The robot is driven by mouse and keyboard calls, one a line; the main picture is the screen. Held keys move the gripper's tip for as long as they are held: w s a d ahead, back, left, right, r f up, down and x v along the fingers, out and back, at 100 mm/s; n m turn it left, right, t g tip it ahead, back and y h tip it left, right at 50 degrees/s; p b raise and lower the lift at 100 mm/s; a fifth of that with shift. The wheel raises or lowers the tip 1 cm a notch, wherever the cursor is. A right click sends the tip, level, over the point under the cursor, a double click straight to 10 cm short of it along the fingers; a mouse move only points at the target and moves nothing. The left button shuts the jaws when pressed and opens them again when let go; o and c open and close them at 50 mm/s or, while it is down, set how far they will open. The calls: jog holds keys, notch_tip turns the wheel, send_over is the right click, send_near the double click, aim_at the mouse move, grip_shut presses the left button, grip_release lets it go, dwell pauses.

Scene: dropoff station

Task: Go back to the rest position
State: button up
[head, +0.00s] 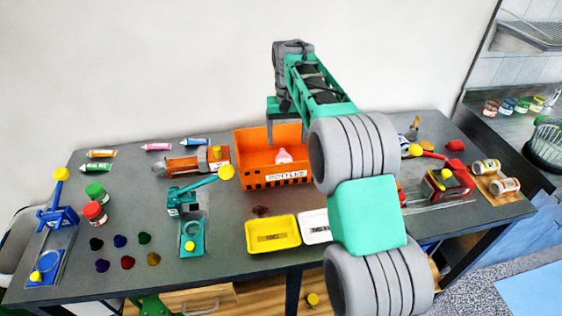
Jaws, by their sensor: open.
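My green and grey arm reaches over the right half of the table (130,270). My gripper (286,128) is at its far end, fingers pointing down above the back of the orange crate (258,181). It is open and I see nothing held between the fingers. The crate has a white label on its front, and a pink item (284,156) lies in it. My arm hides part of the table to the right of the crate.
A yellow tray (272,247) and a white tray (314,236) stand in front of the crate. Blue (58,217), teal (188,235) and red (447,184) devices stand on the table. A wall is behind.

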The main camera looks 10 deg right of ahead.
jog(key=shift+r, duration=1.4)
jog(key=s+r+t, duration=0.2)
jog(key=s+r, duration=0.1)
jog(key=s, duration=1.3)
jog(key=s+f, duration=0.3)
jog(key=s, duration=0.3)
jog(key=s+f+n+t, duration=0.1)
jog(key=s+f, duration=0.3)
jog(key=s, duration=0.2)
jog(key=shift+s+d+t, duration=0.15)
jog(key=shift+s+t, duration=0.15)
jog(key=shift+s, duration=0.1)
